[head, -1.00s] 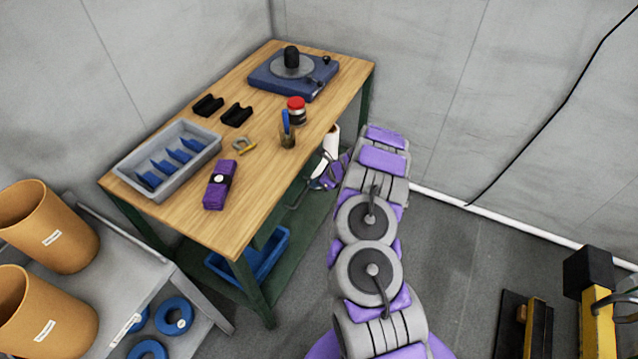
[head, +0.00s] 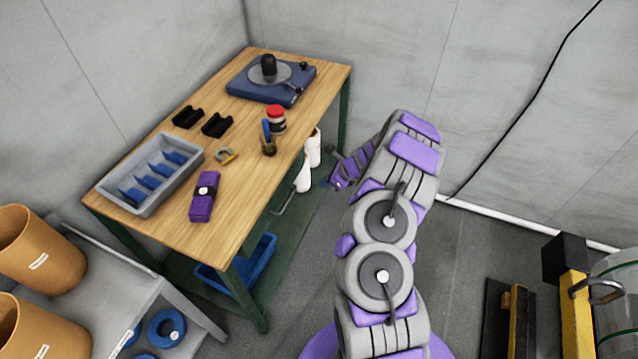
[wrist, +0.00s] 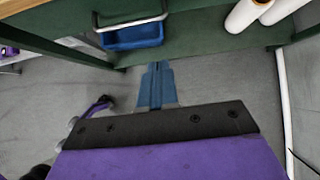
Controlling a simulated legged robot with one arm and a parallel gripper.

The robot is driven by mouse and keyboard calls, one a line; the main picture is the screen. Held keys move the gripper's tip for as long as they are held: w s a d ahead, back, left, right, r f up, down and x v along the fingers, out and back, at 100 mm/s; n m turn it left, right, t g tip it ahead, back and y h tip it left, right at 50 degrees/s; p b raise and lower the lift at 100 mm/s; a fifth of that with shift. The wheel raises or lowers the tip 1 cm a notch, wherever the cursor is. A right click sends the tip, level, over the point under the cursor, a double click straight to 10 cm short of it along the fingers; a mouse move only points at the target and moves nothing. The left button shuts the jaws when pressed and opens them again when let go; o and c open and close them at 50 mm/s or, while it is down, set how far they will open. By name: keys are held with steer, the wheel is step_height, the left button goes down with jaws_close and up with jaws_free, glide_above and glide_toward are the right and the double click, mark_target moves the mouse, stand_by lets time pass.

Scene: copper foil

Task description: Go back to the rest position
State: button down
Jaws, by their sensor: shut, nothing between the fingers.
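My gripper (wrist: 157,85) shows in the wrist view with its blue fingers together and nothing between them. It points toward the edge of the green lower shelf (wrist: 200,50) of the workbench. In the head view my arm stands to the right of the wooden workbench (head: 240,170), and its end reaches down beside the bench's right side. The fingers are small there, near the floor side of the lower shelf, apart from the tabletop.
A blue bin (head: 250,268) and white rolls (head: 304,175) are on the lower shelf. A grey tray (head: 112,207), a purple pouch (head: 205,197) and a turntable-like device (head: 271,82) stand on the tabletop. A yellow post (head: 574,315) stands at right. Floor between is clear.

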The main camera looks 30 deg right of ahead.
steer(key=shift+s+d+r, duration=0.1)
steer(key=shift+s+r, duration=0.1)
steer(key=s+a+r+n+g+y, duration=0.35)
steer(key=a+r+n, duration=0.65)
steer(key=a+r, duration=0.85)
steer(key=s+a+r+n+h, duration=0.2)
steer(key=s+a+r+n, duration=0.3)
steer(key=s+a, duration=0.15)
steer(key=s+d+r+n+g+h, duration=0.1)
steer(key=s+n, duration=0.3)
steer(key=s, duration=0.7)
steer(key=s+d+r+n+g+h, duration=0.1)
steer(key=s+r+n+h, duration=0.2)
steer(key=s, duration=0.8)
steer(key=s+d+r+n+g+h, duration=0.1)
steer(key=s+n, duration=0.4)
steer(key=s, duration=0.6)
step_height(320, 180, up, 2)
steer(key=shift+d+r+n+g+h, duration=0.2)
steer(key=shift+d+n+g+h, duration=0.3)
steer(key=shift+h, duration=0.35)
steer(key=shift+a, duration=0.15)
